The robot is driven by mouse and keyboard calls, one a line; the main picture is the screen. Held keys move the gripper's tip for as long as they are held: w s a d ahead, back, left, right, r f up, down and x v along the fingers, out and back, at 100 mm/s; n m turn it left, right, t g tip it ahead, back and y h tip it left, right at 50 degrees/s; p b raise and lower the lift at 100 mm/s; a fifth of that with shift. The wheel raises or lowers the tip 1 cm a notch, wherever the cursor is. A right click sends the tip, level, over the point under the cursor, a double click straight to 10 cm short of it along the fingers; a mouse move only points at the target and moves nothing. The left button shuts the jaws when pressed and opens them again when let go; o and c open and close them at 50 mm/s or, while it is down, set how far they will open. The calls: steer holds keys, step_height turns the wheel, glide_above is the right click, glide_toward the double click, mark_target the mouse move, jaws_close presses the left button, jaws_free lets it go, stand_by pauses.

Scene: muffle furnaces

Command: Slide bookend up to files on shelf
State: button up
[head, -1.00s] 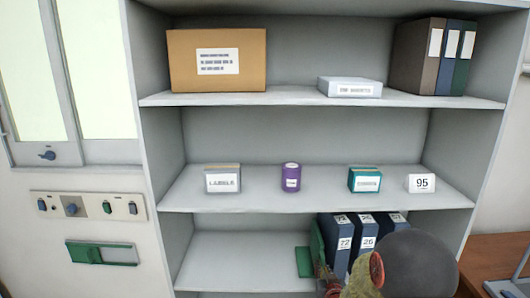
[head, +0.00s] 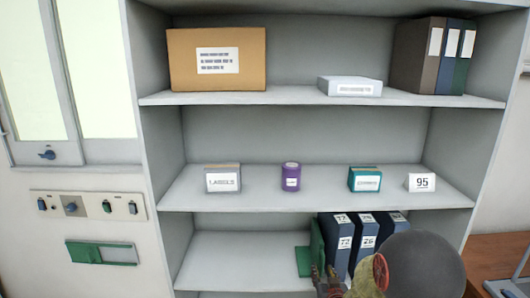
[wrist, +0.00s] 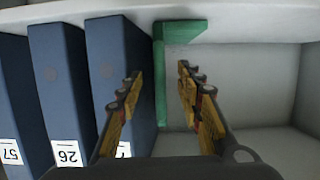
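The green bookend (head: 317,244) stands upright on the lower shelf, its flat foot (head: 303,262) pointing left. Several dark blue files (head: 341,236) with number labels stand just right of it. In the wrist view the bookend (wrist: 160,85) is right of the files (wrist: 65,85); I cannot tell whether it touches the nearest one. My gripper (wrist: 158,78) is open, with its yellow fingers apart and the bookend's upright plate showing between them. I cannot tell whether either finger touches it. In the head view my gripper (head: 326,284) is low in front of the bookend, partly hidden by my arm.
The lower shelf (head: 240,258) is clear left of the bookend. The middle shelf (head: 265,195) above holds a labels box (head: 222,179), a purple jar (head: 291,177), a teal box (head: 366,179) and a 95 card (head: 421,183). A brown table (head: 495,258) stands at right.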

steer(key=s, duration=0.7)
steer(key=shift+b, duration=0.45)
steer(key=shift+s, duration=0.1)
steer(key=s+f+g, duration=0.5)
steer(key=s+f, duration=0.1)
steer(key=f, duration=0.4)
steer(key=s+g, duration=0.4)
steer(key=s, duration=0.5)
steer(key=s+a+f+v, duration=0.1)
steer(key=s+v, duration=0.1)
steer(key=v, duration=1.5)
steer(key=s+f+v, duration=0.1)
steer(key=s+v, duration=0.2)
steer(key=v, duration=1.5)
steer(key=shift+a+f, duration=0.2)
steer(key=shift+a, duration=0.2)
